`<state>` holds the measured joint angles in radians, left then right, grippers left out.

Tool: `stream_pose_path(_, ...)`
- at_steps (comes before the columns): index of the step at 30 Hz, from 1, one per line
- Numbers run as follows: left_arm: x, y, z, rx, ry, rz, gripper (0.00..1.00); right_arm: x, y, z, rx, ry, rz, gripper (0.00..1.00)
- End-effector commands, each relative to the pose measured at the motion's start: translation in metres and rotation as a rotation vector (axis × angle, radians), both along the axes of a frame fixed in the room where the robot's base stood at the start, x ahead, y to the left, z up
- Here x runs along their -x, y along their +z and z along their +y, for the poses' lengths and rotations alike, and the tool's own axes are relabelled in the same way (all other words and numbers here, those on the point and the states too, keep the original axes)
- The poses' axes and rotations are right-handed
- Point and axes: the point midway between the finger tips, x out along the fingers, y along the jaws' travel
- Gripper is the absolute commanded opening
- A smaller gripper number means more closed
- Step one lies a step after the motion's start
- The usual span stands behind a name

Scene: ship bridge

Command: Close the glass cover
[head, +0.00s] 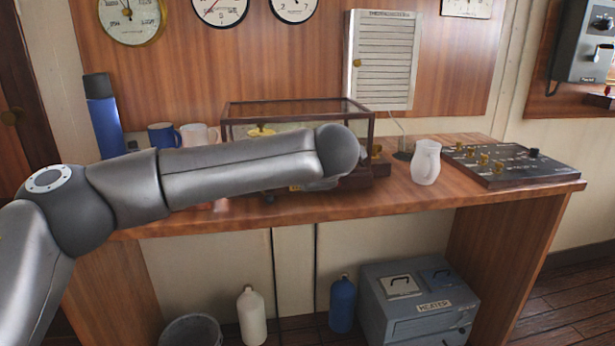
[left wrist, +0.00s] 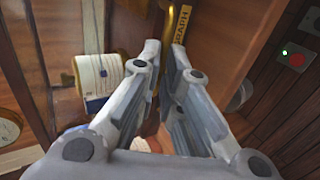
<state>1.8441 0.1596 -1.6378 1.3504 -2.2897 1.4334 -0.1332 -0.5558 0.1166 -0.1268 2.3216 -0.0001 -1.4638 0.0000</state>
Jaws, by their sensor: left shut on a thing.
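The glass cover (head: 298,106) is a clear box with a dark wooden frame. It stands over an instrument on the desk in the head view, and my left forearm hides its lower front. Whether its lower edge meets the base is hidden. My left gripper is hidden behind my arm there. In the left wrist view, the left gripper (left wrist: 165,46) has its fingertips close together at the case. It is shut on what seems to be the cover's frame, but the held part is hardly visible. A white paper drum (left wrist: 98,75) and a brass "GRAPH" plate (left wrist: 181,24) lie beyond the fingers. My right gripper is not in view.
The desk is clear in front of the jug.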

Motion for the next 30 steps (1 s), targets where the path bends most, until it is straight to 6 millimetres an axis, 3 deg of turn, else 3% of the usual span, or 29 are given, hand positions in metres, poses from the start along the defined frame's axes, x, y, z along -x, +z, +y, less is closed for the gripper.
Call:
stream_pose_path(1, 0.0081, -0.0291, -0.0038, -0.005, -0.004, 0.059, 0.0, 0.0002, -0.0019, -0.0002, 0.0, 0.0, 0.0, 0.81)
stream_pose_path(11, 0.0082, -0.0291, -0.0038, -0.004, -0.003, 0.059, 0.0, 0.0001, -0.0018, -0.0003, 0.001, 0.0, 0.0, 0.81)
stream_pose_path(12, 0.0083, -0.0292, -0.0039, -0.004, -0.004, 0.06, 0.12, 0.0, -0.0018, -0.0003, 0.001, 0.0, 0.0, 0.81)
stream_pose_path(16, 0.0077, -0.0288, -0.0036, -0.004, -0.004, 0.059, 0.29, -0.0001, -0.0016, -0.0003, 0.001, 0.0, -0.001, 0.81)
stream_pose_path(30, 0.0065, -0.0274, -0.0017, -0.004, -0.003, 0.059, 0.29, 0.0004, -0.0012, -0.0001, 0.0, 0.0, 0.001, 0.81)
